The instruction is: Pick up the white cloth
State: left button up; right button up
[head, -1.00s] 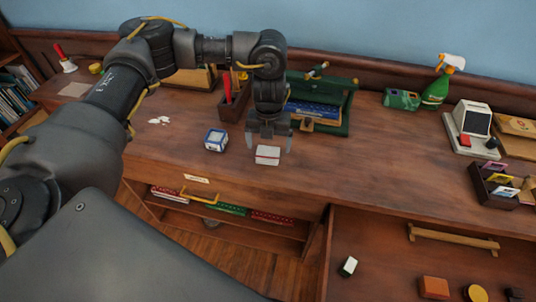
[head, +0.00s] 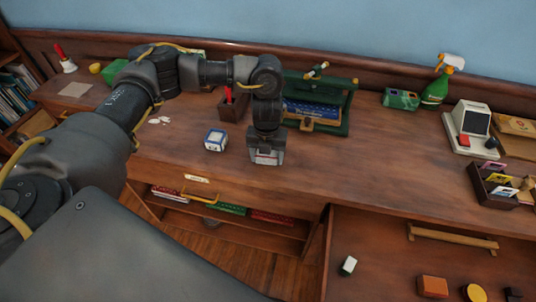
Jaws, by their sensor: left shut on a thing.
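The white cloth (head: 266,160) is a small folded white piece with a red stripe near the front edge of the wooden desk top. My left gripper (head: 266,153) comes down over it from above and is shut on it, with a finger at each side. Much of the cloth is hidden by the gripper, and I cannot tell whether it touches the desk. My right gripper is out of view.
A white and blue cube (head: 215,140) stands just left of my left gripper. The desk to the right of the gripper is clear up to a card box (head: 490,186).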

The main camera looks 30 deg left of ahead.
pick_arm(q)
jog(key=shift+c, duration=0.8)
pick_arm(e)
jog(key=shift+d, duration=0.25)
pick_arm(q)
jog(key=shift+w+r, duration=0.1)
jog(key=shift+r, duration=0.55)
jog(key=s+d+r+b, duration=0.2)
jog(key=s+d+r, duration=0.6)
jog(key=d+r, duration=0.3)
jog(key=shift+d+r, duration=0.25)
jog(key=shift+r, duration=0.1)
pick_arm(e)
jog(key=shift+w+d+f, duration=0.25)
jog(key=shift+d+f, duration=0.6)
